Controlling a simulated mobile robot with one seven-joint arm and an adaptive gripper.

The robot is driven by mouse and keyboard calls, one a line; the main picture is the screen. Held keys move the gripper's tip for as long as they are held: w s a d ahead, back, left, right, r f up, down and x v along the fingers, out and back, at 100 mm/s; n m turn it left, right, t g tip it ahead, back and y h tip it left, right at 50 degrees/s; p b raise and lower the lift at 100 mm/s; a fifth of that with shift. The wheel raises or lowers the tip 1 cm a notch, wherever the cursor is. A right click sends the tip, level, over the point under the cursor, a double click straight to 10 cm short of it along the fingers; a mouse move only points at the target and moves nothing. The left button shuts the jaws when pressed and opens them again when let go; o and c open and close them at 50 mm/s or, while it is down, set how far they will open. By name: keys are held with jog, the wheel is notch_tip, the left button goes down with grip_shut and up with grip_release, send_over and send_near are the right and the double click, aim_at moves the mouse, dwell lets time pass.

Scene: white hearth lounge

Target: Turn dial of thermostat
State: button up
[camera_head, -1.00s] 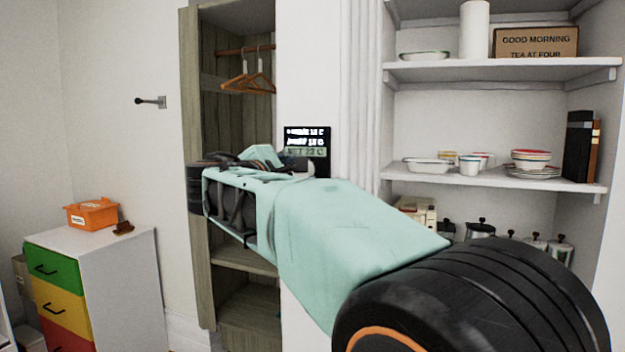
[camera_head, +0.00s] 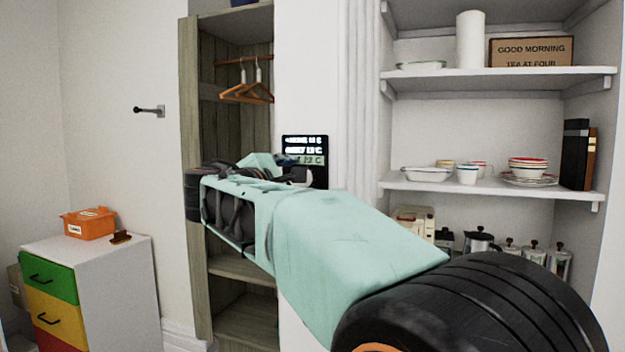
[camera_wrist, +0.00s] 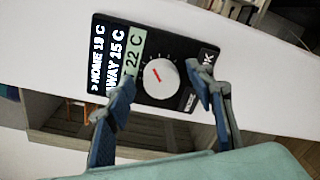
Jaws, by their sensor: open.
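The thermostat is a black panel (camera_head: 318,144) on the white wall post, partly hidden behind my arm in the head view. In the wrist view the thermostat (camera_wrist: 122,38) shows lit lines reading HOME 19 C, AWAY 15 C and a green line with 22 C. Its round white dial (camera_wrist: 157,79) has a red pointer mark. My gripper (camera_wrist: 154,103) is open, with one blue-grey finger on each side of the dial's lower part in the wrist view. I cannot tell whether either finger touches the dial. In the head view my gripper is mostly hidden.
An open wooden wardrobe (camera_head: 190,110) with hangers (camera_head: 248,92) stands left of the post. Shelves (camera_head: 500,82) with dishes are on the right. A drawer unit (camera_head: 125,275) with an orange box (camera_head: 89,223) stands at the far left.

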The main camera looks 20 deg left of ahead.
jog(key=s+a, duration=0.1)
jog(key=s, duration=1.1)
jog(key=shift+r, duration=0.3)
